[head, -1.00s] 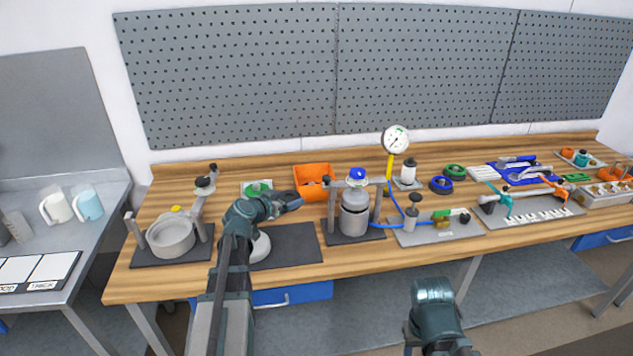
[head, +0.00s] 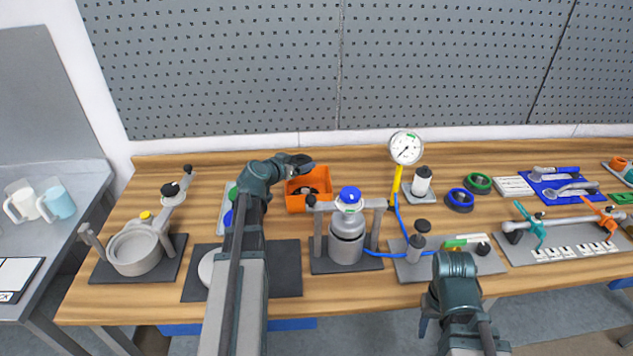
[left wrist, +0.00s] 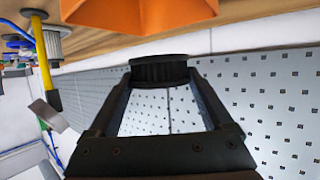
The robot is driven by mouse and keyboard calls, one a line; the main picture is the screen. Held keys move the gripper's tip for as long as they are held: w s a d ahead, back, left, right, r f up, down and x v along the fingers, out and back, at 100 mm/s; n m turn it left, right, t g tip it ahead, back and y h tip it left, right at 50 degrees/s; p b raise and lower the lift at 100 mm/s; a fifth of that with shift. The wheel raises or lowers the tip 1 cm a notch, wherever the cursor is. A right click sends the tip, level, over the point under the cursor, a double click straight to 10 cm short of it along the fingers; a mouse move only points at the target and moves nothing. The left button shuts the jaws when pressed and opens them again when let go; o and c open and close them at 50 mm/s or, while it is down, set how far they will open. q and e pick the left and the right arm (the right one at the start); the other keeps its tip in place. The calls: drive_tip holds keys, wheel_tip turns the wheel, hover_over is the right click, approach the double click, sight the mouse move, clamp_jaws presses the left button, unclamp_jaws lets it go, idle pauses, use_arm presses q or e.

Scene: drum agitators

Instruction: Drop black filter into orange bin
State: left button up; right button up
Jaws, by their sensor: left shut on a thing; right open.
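The black filter (left wrist: 160,68), a short ribbed dark cylinder, is held between the fingertips of my left gripper (left wrist: 160,82). My left gripper (head: 300,163) is above the back part of the orange bin (head: 323,176) in the head view. The bin's orange wall (left wrist: 140,12) shows at the top of the left wrist view, apart from the filter.
A metal canister with a blue cap (head: 347,240) stands in a frame just right of the bin. A pressure gauge (head: 405,148) on a yellow stem rises beyond it. A round pot (head: 135,250) stands on the left. The pegboard (head: 230,70) closes off the back.

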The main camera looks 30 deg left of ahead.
use_arm(q)
drive_tip(key=shift+w, duration=0.4)
use_arm(e)
drive_tip(key=shift+w, duration=0.3)
use_arm(q)
drive_tip(key=shift+s+f, duration=0.1)
use_arm(e)
drive_tip(key=shift+f, duration=0.15)
use_arm(q)
wheel_tip(320, 180, down, 6)
drive_tip(key=b, duration=0.6)
use_arm(e)
wheel_tip(320, 180, down, 6)
drive_tip(key=shift+r, duration=0.15)
use_arm(q)
drive_tip(key=o, duration=1.1)
